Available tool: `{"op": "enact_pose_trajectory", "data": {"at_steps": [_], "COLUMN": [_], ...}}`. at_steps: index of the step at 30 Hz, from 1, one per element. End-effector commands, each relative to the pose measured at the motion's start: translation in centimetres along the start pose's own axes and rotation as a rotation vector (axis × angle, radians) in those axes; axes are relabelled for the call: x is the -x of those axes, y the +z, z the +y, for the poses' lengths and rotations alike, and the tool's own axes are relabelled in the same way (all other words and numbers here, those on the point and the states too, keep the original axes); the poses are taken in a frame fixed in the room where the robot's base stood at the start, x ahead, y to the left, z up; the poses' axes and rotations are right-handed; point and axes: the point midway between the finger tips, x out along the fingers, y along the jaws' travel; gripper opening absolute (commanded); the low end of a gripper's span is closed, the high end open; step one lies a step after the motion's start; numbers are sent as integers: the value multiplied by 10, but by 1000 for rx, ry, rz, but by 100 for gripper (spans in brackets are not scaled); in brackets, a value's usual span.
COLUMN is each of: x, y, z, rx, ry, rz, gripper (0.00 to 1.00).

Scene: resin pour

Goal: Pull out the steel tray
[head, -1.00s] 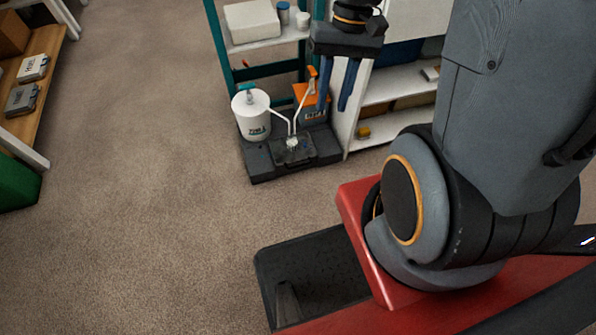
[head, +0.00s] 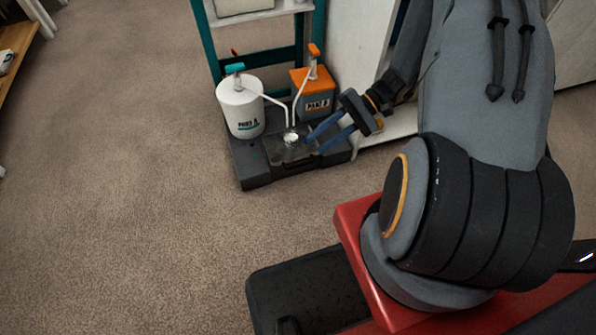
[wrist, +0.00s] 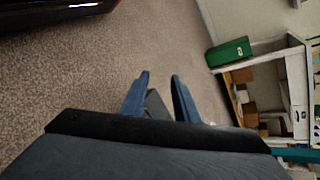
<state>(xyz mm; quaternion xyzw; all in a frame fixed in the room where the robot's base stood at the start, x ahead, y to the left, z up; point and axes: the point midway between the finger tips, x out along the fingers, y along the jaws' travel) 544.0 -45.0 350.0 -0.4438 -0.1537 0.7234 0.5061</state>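My gripper (head: 315,144) has two blue fingers, apart and empty, pointing down-left at the tray's right side. Whether the fingertips touch the tray or hover near it I cannot tell. In the wrist view my gripper (wrist: 160,78) shows a gap between its fingers; the tray cannot be made out there.
The white Part A drum (head: 241,108) and orange Part B can (head: 315,98) with pumps stand on the base behind the tray. A teal-framed shelf (head: 207,45) rises behind; a white panel (head: 347,60) stands right. Carpet in front and left is clear.

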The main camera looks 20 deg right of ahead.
Motion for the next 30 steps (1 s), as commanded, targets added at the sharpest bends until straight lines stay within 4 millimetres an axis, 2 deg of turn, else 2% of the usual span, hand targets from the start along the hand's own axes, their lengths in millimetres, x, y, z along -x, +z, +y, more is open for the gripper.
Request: {"op": "enact_pose_trajectory", "data": {"at_steps": [1,6,9,12,16,20,23,30], "x": [-12,-35,-47,-55,-60,-63,-69,-100], "y": [-26,-87,-119,-143,-161,-167,-169,-174], "z": [20,63,88,107,121,125,122,107], "rx": [-13,-26,-30,-30,-29,-27,-26,-26], "ry": [-51,-224,-318,-390,-446,-468,-470,-468], "rz": [6,50,85,117,146,159,159,156], "gripper": [28,28,28,28,28,28,28,28]}}
